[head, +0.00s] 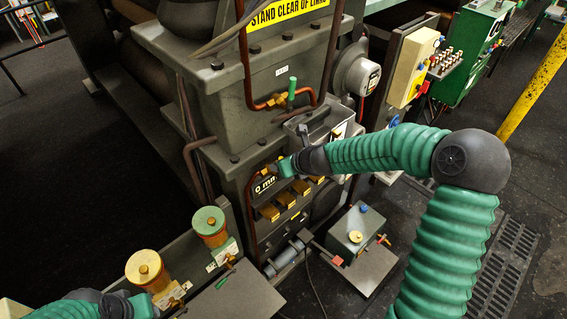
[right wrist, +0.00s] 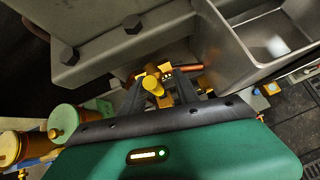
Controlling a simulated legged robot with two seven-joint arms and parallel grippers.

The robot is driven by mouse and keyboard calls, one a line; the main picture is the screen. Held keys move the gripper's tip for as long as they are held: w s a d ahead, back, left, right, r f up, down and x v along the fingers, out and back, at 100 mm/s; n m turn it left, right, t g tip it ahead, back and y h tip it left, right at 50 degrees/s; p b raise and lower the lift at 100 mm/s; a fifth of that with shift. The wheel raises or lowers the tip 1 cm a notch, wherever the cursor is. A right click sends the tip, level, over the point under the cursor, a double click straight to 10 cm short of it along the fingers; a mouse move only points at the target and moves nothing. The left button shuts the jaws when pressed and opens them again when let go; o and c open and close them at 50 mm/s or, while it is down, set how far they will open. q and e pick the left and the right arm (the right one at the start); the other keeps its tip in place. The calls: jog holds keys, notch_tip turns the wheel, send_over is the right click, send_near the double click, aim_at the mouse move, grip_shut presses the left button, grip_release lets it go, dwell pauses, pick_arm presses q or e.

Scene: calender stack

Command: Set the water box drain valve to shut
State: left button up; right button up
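A yellow brass valve part (right wrist: 152,85) shows between the two dark fingers of my right gripper (right wrist: 160,90) in the right wrist view. The fingers are apart; I cannot tell whether they touch it. In the head view my right gripper (head: 268,170) is at the front of the grey machine, beside a row of brass blocks (head: 286,199), and hides what is behind it. A green-handled valve (head: 291,89) sits on a copper pipe above. I cannot read which valve is the water box drain. My left gripper (head: 150,303) is partly in view at lower left; its fingers are unclear.
A grey box with a red-handled lever (head: 336,260) stands low in the middle. A grey open tray (right wrist: 270,42) is close to the right gripper. A yellow control box (head: 412,66) is at upper right.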

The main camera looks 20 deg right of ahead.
jog(key=v, duration=1.6)
jog(key=shift+s+r, duration=0.2)
jog(key=shift+d, duration=0.1)
jog(key=s+a+f+n+g+b, duration=0.2)
jog(key=s+f+n+b, duration=0.3)
jog(key=f+n, duration=0.6)
jog(key=s+a+f+n+g+h+b, duration=0.1)
jog(key=s+a+f+n+g+b, duration=0.1)
jog(key=s+f+n+b, duration=0.3)
jog(key=s+a+f+n+g+b, duration=0.2)
jog(key=s+a+f+n+b, duration=0.2)
jog(key=f+n+b, duration=0.6)
notch_tip(320, 180, down, 9)
jog(key=s+n, duration=0.1)
jog(key=n, duration=0.7)
jog(key=shift+a+r+n+h, duration=0.15)
jog(key=shift+a+n+h, duration=0.15)
jog(key=shift+a, duration=0.05)
